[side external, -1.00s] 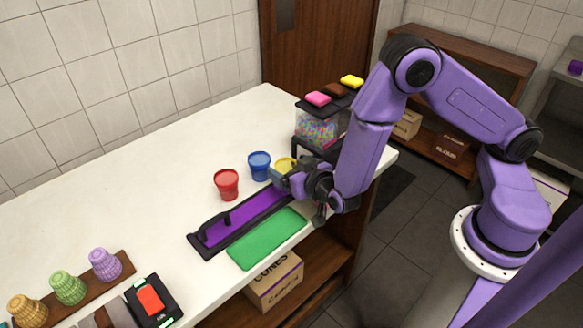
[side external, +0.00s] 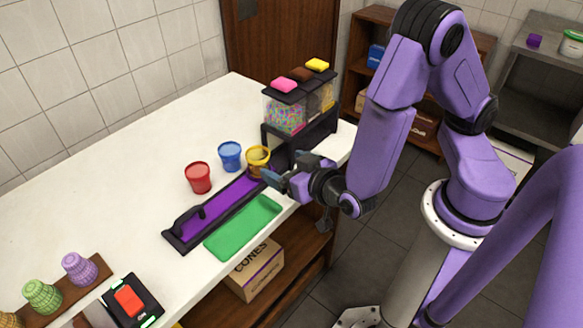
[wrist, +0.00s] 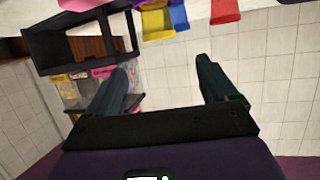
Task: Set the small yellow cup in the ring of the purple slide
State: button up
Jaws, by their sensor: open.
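The small yellow cup (side external: 258,156) stands upright at the far right end of the purple slide (side external: 232,200), beside the blue cup. Its lower part is close to the dark end of the slide. I cannot tell whether it sits inside the ring, which is not clearly visible. My gripper (side external: 290,168) is just right of the yellow cup, with its fingers apart and nothing seen between them. In the wrist view my gripper (wrist: 160,82) is open and empty; the yellow cup (wrist: 158,24) is beyond the fingers at the top.
A blue cup (side external: 230,156) and a red cup (side external: 198,178) stand behind the slide. A green tray (side external: 243,228) lies in front of it. A black-framed topping dispenser (side external: 286,108) stands behind my gripper. The counter's left part (side external: 90,195) is mostly clear.

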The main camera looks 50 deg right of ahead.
jog(key=s+d+r+n+g+h, duration=0.3)
jog(key=s+d+r+n+g, duration=0.3)
jog(key=d+g, duration=0.25)
jog(key=s+r+n+g+y, duration=0.2)
jog(key=s+n+y, duration=0.1)
jog(key=s+n, duration=0.1)
jog(key=s+a+r+n+g+y, duration=0.1)
jog(key=s+n+g+y, duration=0.2)
jog(key=s, duration=0.4)
jog(key=shift+r+n, duration=0.35)
jog(key=shift+n, duration=0.55)
